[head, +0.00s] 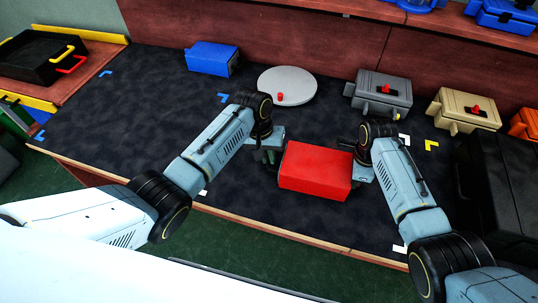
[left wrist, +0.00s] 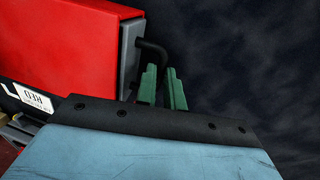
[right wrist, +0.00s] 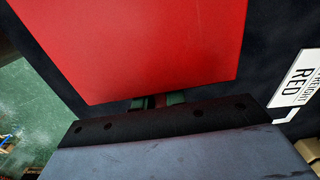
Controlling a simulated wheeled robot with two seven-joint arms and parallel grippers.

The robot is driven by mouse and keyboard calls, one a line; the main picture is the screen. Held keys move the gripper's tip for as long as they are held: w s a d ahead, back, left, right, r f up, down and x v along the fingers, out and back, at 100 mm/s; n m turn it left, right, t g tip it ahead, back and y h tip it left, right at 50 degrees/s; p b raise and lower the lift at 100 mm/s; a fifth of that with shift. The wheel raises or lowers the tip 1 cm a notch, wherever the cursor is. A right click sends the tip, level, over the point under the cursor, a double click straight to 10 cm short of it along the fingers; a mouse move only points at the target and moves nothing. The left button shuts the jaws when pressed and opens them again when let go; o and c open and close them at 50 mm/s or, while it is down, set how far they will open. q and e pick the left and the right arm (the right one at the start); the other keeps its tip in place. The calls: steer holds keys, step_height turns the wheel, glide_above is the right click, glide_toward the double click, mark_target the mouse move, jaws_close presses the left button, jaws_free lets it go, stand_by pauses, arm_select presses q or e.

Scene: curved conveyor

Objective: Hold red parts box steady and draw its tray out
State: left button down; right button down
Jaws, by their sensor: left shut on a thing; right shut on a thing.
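The red parts box (head: 315,170) lies on the dark mat between my two grippers. My left gripper (head: 268,157) is at its left end. In the left wrist view the box (left wrist: 60,45) has a grey end face (left wrist: 130,50) with a black bent handle (left wrist: 152,47). My left green fingers (left wrist: 163,88) are shut on this handle. My right gripper (head: 354,163) is at the box's right end. In the right wrist view its green fingers (right wrist: 156,102) are shut at the edge of the red box (right wrist: 140,45); the gripped part is mostly hidden beneath the box.
A grey round disc (head: 287,84) with a red knob, a blue box (head: 213,57), a grey box (head: 379,95) and a tan box (head: 463,109) stand behind. A black case (head: 498,185) is at the right, a black bin (head: 38,60) far left. The mat's left part is clear.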

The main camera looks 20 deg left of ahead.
arm_select(q)
steer(key=a, duration=1)
arm_select(e)
steer(key=shift+d, duration=0.15)
arm_select(q)
steer(key=c, duration=1.5)
jaws_free()
step_height(320, 180, up, 12)
steer(key=a, duration=0.2)
steer(key=shift+f, duration=0.1)
